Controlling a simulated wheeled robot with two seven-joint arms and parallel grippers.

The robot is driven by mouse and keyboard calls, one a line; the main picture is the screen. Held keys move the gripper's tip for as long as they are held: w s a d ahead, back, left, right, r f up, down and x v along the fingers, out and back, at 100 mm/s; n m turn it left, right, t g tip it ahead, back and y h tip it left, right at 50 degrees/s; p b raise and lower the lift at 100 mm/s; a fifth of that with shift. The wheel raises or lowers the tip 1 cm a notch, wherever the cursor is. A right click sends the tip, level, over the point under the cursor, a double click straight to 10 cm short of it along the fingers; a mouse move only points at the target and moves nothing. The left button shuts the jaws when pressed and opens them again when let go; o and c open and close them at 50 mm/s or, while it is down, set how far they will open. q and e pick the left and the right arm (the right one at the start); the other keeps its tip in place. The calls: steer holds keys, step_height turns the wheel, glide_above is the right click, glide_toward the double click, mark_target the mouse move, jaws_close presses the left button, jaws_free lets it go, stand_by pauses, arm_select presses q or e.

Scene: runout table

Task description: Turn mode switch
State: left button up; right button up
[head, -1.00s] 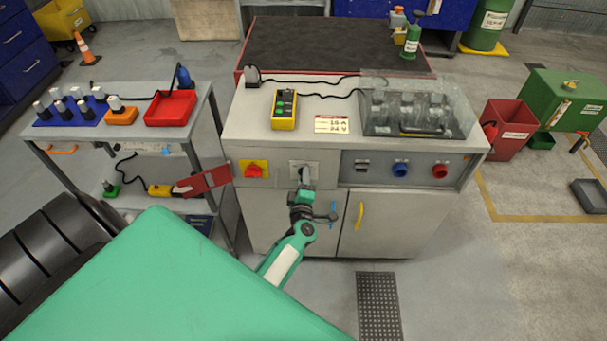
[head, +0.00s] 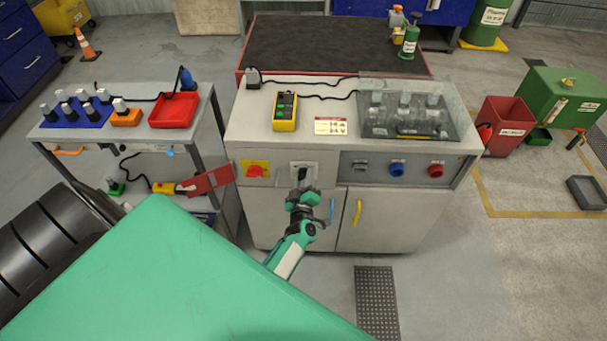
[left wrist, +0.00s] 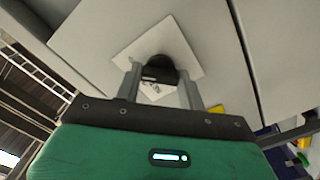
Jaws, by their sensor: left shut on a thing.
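The mode switch is a black knob (left wrist: 160,68) on a pale square plate (left wrist: 125,52), seen in the left wrist view. In the head view its plate (head: 314,167) is on the cabinet's front panel, and my gripper partly covers it. My left gripper (head: 303,180) is at the plate from the front. In the left wrist view its two grey fingers (left wrist: 159,88) stand on either side of the knob, shut on it. The knob's exact pointing direction is hard to tell. My right gripper is not in view.
A red switch on a yellow plate (head: 256,170) is left of the mode switch. A blue knob (head: 397,170) and a red knob (head: 436,170) are to the right. A red tag (head: 210,181) hangs at the left.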

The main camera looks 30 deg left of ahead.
arm_select(q)
steer(key=shift+f, duration=0.1)
steer(key=o, duration=1)
steer(key=shift+s+d, duration=0.1)
steer(key=p+v, duration=0.3)
steer(key=v, duration=1)
steer(key=shift+s+d+p, duration=0.15)
steer(key=shift+s+p, duration=0.15)
